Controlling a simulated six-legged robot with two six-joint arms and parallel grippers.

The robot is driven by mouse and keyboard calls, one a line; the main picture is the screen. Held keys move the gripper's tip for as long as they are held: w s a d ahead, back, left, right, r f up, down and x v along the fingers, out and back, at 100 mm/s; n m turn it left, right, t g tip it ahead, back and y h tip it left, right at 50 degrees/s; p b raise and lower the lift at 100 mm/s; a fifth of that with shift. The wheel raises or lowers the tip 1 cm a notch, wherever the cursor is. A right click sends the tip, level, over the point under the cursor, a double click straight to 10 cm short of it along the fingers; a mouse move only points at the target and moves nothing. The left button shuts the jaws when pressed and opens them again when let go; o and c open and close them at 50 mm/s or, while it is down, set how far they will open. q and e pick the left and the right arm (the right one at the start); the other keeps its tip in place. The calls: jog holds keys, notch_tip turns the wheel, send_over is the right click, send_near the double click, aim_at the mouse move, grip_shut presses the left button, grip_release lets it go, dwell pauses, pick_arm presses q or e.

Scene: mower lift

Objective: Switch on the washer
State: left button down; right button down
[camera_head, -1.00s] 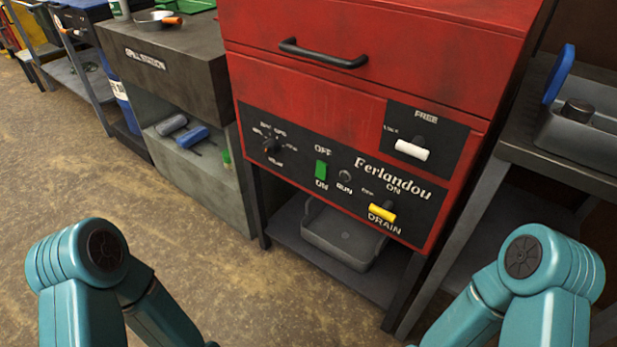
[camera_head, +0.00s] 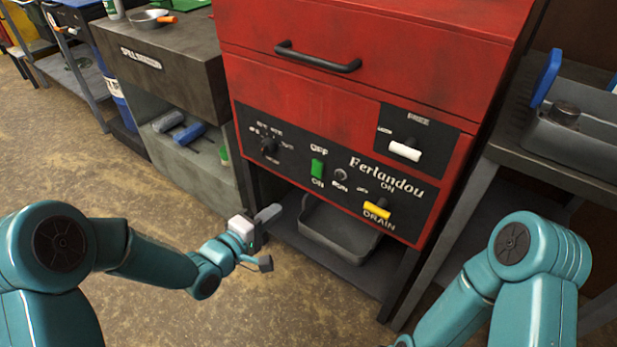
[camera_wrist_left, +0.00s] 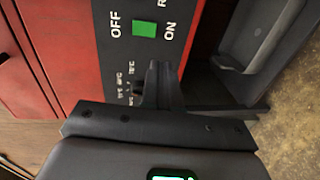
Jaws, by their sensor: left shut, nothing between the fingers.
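The red washer (camera_head: 300,105) stands ahead with a black control panel (camera_head: 290,147) on its front. The green switch (camera_head: 318,168) sits between the words OFF above and ON below. It also shows in the left wrist view (camera_wrist_left: 144,30), with OFF to its left and ON to its right. My left gripper (camera_head: 272,212) is shut and empty, low in front of the washer, below and left of the switch and apart from it. Its closed fingers (camera_wrist_left: 158,72) point toward the panel in the wrist view. My right arm shows at lower right, but its gripper is out of view.
The panel also has a dark knob (camera_head: 269,146), a yellow drain handle (camera_head: 377,210) and a white handle (camera_head: 405,150). A grey tray (camera_head: 340,230) sits on the shelf under the washer. The spill station (camera_head: 165,70) stands left and a grey bench (camera_head: 560,165) right.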

pick_arm(q)
jog(key=shift+w+d+r+h, duration=0.15)
jog(key=shift+r+h, duration=0.15)
jog(key=shift+r, duration=0.25)
jog(key=b, duration=0.4)
send_near(316, 175)
jog(key=x, duration=0.6)
jog(key=shift+f, duration=0.1)
jog(key=shift+w+d, duration=0.25)
jog(key=shift+w, duration=0.1)
